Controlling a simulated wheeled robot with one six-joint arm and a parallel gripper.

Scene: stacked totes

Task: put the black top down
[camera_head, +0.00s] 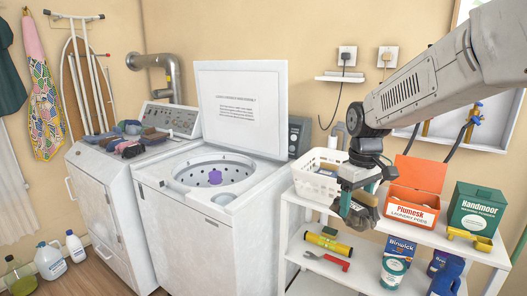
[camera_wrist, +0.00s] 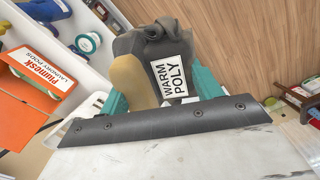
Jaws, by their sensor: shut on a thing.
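The black top (camera_wrist: 150,45) is a bunched dark grey-black cloth with a white tag reading "WARM POLY". My gripper (camera_wrist: 160,88), with teal fingers, is shut on it in the wrist view. A tan rounded piece shows beside the cloth, and I cannot tell what it is. In the head view my gripper (camera_head: 357,208) hangs at the front of the white shelf cart (camera_head: 430,232), just right of the white basket (camera_head: 318,180). The held cloth is small and mostly hidden there.
Left of the cart stands a washer (camera_head: 190,225) with its lid (camera_head: 242,108) up and its drum open. Several folded clothes (camera_head: 130,140) lie on the machine further left. An orange pods box (camera_head: 412,208) and a green box (camera_head: 474,210) stand right of my gripper.

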